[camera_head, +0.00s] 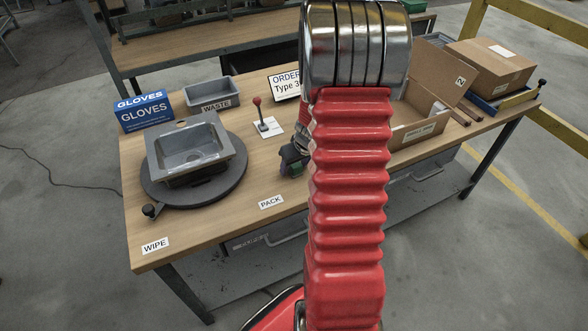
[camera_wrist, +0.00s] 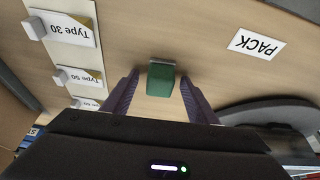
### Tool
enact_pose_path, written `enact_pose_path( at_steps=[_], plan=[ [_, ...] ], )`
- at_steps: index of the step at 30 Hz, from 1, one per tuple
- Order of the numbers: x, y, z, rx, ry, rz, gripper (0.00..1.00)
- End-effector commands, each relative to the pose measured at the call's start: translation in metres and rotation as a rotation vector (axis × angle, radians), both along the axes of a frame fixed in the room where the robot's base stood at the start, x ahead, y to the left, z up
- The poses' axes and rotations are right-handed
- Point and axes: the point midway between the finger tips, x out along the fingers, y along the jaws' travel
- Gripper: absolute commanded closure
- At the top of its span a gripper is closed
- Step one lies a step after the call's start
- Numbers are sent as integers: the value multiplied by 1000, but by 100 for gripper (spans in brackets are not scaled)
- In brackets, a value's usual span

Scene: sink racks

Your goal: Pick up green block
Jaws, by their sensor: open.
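The green block (camera_wrist: 160,80) lies on the wooden table in the wrist view, near the picture's middle. My gripper (camera_wrist: 160,77) is open, with one dark finger on each side of the block around its lower part. I cannot tell whether either finger touches it. In the head view my gripper (camera_head: 291,158) is low over the table behind my red arm, and a small green patch of the block (camera_head: 296,169) shows beside it. Most of the block is hidden there.
A grey sink (camera_head: 190,147) sits on a dark turntable (camera_head: 239,170) to the left. Behind are a GLOVES box (camera_head: 144,112), WASTE bin (camera_head: 212,93) and red-knobbed lever (camera_head: 258,105). An open carton (camera_head: 422,123) stands right. Type cards (camera_wrist: 62,28) lie left in the wrist view.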

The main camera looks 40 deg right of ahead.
Motion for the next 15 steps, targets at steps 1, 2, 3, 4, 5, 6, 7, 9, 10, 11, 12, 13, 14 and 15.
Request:
enact_pose_path(
  at_steps=[1, 2, 3, 4, 5, 6, 7, 9, 10, 11, 12, 13, 14, 15],
  plan=[
    [0, 0, 0, 0, 0, 0, 47],
    [0, 0, 0, 0, 0, 0, 47],
    [0, 0, 0, 0, -1, 0, 47],
    [0, 0, 0, 0, -1, 0, 47],
    [0, 0, 0, 0, -1, 0, 47],
    [0, 0, 0, 0, -1, 0, 47],
    [0, 0, 0, 0, -1, 0, 47],
    [0, 0, 0, 0, -1, 0, 47],
    [0, 0, 0, 0, -1, 0, 47],
    [0, 0, 0, 0, -1, 0, 47],
    [0, 0, 0, 0, -1, 0, 47],
    [0, 0, 0, 0, -1, 0, 47],
    [0, 0, 0, 0, -1, 0, 47],
    [0, 0, 0, 0, -1, 0, 49]
  ],
)
